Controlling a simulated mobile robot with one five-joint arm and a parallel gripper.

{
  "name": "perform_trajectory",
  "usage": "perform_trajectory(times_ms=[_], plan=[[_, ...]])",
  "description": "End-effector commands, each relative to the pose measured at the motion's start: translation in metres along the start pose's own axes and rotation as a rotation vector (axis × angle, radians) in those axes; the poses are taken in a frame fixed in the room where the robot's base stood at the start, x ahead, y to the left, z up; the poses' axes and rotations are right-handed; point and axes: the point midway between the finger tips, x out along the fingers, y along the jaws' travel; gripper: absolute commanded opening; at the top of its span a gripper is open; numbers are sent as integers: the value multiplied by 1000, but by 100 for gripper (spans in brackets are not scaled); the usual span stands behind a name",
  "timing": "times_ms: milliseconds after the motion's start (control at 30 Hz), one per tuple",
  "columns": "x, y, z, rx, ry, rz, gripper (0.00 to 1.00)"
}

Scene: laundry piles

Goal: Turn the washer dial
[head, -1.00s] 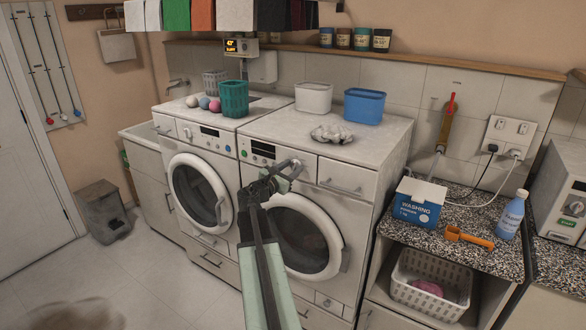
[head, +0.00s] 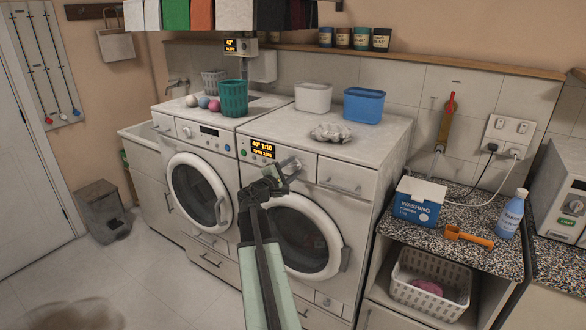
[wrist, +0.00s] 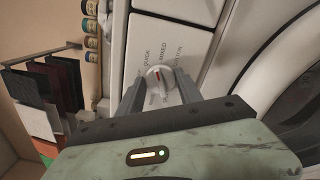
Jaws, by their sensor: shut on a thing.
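The right washer (head: 330,200) has a front panel with a lit orange display (head: 262,149) that seems to read 40° 1:10, with a second line of text below. Its round white dial (wrist: 160,80) has a red pointer mark. Printed labels around it seem to include QUICK, MIXED and COTTON. In the wrist view my gripper (wrist: 161,89) has one finger on each side of the dial, shut on it. In the head view my gripper (head: 289,167) is at the panel, right of the display, and largely hides the dial.
A second washer (head: 196,185) stands to the left. A granite-look counter (head: 478,262) is at the right; the floor at left is mostly clear.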

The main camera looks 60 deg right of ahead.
Motion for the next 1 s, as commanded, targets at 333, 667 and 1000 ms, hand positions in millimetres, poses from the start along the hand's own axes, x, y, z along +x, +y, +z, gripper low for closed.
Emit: perform_trajectory(times_ms=[333, 667, 1000], plan=[[0, -3, 1, 203, -4, -5, 2], [0, -4, 2, 270, -5, -5, 2], [0, -4, 2, 273, -6, -6, 1]])
